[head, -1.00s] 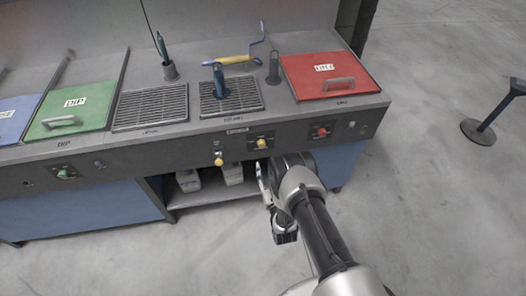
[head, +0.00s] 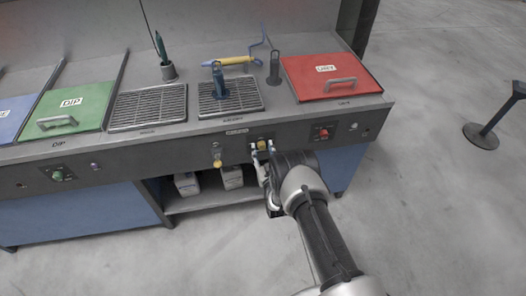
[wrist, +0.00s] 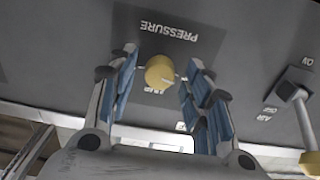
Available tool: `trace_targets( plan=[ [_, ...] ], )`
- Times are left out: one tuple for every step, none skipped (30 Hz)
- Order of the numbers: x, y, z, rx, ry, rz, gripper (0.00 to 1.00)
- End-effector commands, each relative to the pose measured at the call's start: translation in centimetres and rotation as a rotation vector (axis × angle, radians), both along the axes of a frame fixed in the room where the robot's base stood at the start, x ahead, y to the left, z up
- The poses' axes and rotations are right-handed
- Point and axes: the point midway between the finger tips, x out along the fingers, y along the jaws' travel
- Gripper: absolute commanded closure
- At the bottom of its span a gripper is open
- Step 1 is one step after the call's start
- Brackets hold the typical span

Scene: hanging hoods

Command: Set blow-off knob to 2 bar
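The yellow blow-off knob (wrist: 159,74) sits on a dark panel plate marked PRESSURE (wrist: 168,32), which shows upside down in the wrist view. A pale pointer mark shows at the knob's edge; the scale numbers are too small to read. My gripper (wrist: 160,80) is open, with its blue-padded fingers on both sides of the knob and gaps visible between pads and knob. In the head view my gripper (head: 262,147) is at the front panel, its fingers around the yellow knob (head: 263,144).
A lever valve with a yellow end (wrist: 310,160) is beside the knob, also in the head view (head: 217,161). A red knob (head: 323,133) is to the right on the front panel (head: 120,164). Grates, a red lid (head: 310,85) and a green lid (head: 90,95) lie above.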

Motion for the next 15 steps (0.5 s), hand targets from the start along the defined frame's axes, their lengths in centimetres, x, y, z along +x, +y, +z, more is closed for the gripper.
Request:
trace_targets(
  plan=[
    [-0.01,0.0,0.0,0.0,0.0,0.0,0.6],
    [-0.02,-0.01,-0.01,0.0,0.0,0.0,0.62],
    [-0.02,-0.01,-0.01,0.0,0.0,0.0,0.64],
    [-0.02,-0.01,-0.01,0.0,0.0,0.0,0.66],
    [-0.02,-0.01,-0.01,0.0,0.0,0.0,0.68],
    [-0.03,-0.01,-0.01,0.0,0.0,0.0,0.71],
    [-0.03,-0.01,-0.02,0.0,0.0,0.0,0.73],
    [-0.03,-0.01,-0.02,0.0,0.0,0.0,0.75],
    [-0.03,-0.01,-0.02,0.0,0.0,0.0,0.78],
    [-0.03,-0.01,-0.02,0.0,0.0,0.0,0.8],
    [-0.03,-0.01,-0.02,0.0,0.0,0.0,0.82],
    [-0.04,-0.01,-0.03,0.0,0.0,0.0,0.84],
    [-0.04,-0.01,-0.03,0.0,0.0,0.0,0.86],
    [-0.04,-0.01,-0.03,0.0,0.0,0.0,0.88],
    [-0.04,-0.01,-0.03,0.0,0.0,0.0,0.91]
  ],
)
